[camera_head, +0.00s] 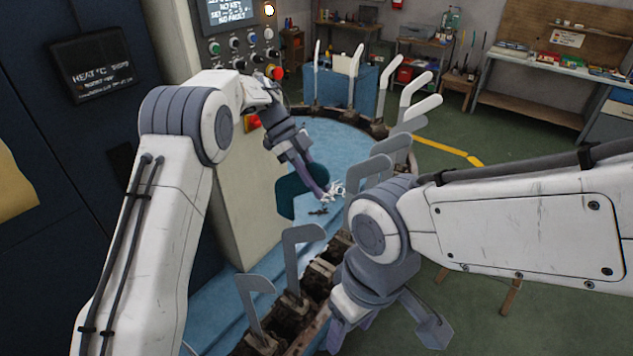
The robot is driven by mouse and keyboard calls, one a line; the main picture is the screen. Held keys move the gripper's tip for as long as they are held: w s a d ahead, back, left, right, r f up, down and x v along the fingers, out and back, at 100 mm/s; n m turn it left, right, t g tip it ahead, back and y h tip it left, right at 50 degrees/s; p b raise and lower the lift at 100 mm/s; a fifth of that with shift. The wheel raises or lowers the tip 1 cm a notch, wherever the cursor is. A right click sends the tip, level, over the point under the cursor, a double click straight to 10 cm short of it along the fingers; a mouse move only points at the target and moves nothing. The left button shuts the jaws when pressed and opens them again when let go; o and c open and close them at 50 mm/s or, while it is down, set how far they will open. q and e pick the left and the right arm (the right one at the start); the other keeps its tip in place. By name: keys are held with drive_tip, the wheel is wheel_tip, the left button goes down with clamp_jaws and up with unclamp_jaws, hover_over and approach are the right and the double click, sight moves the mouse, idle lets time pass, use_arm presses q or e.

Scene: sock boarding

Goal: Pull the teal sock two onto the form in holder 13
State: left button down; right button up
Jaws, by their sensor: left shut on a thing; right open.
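A dark teal sock (291,196) hangs from my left gripper (322,188), which is shut on it above the blue round table top (335,139). The sock's opening and toe are hard to tell apart. My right gripper (385,330) is low at the front, open, beside the near edge of the ring of holders. Grey, foot-shaped forms stand upright in the ring: two are at the near left (291,262) (252,305), and several more stand to the right and back. Holder numbers are not readable, so I cannot tell which is 13.
Dark metal holders (318,272) line the table's rim. A control panel (240,42) with buttons stands at the back left, close to my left arm. Workbenches (545,95) stand at the back right. The green floor right of the ring is mostly clear.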

sight(317, 238)
use_arm(q)
drive_tip(key=shift+f+b, duration=3.15)
drive_tip(key=shift+f, duration=6.15)
drive_tip(key=c, duration=0.7)
unclamp_jaws()
drive_tip(key=shift+c, duration=0.2)
